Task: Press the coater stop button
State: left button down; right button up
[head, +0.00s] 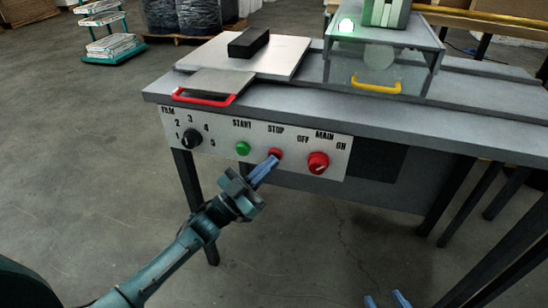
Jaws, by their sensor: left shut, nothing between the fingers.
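The red stop button (276,152) sits under the STOP label on the white control panel (212,128) at the front of the coater table. My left gripper (271,163) is shut and empty. Its fingertips point up at the stop button and overlap its lower edge in the head view; I cannot tell whether they touch it. My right gripper (386,299) shows only as two blue fingertips, spread apart, at the bottom edge. A green lamp (346,26) glows on top of the machine.
The green start button (242,148) is left of the stop button. A red main switch (318,162) is to its right, and a black dial (192,139) is at far left. A red handle (203,98) juts out above the panel. Floor in front is clear.

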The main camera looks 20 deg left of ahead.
pick_arm(q)
jog(key=shift+w, duration=0.2)
jog(key=shift+s, duration=0.1)
dwell(0.4)
jog(key=shift+s+p, duration=0.5)
jog(key=shift+s, duration=0.35)
jog(key=s+p, duration=0.2)
jog(key=s, duration=0.3)
jog(key=shift+a+p, duration=0.1)
jog(key=shift+p, duration=0.3)
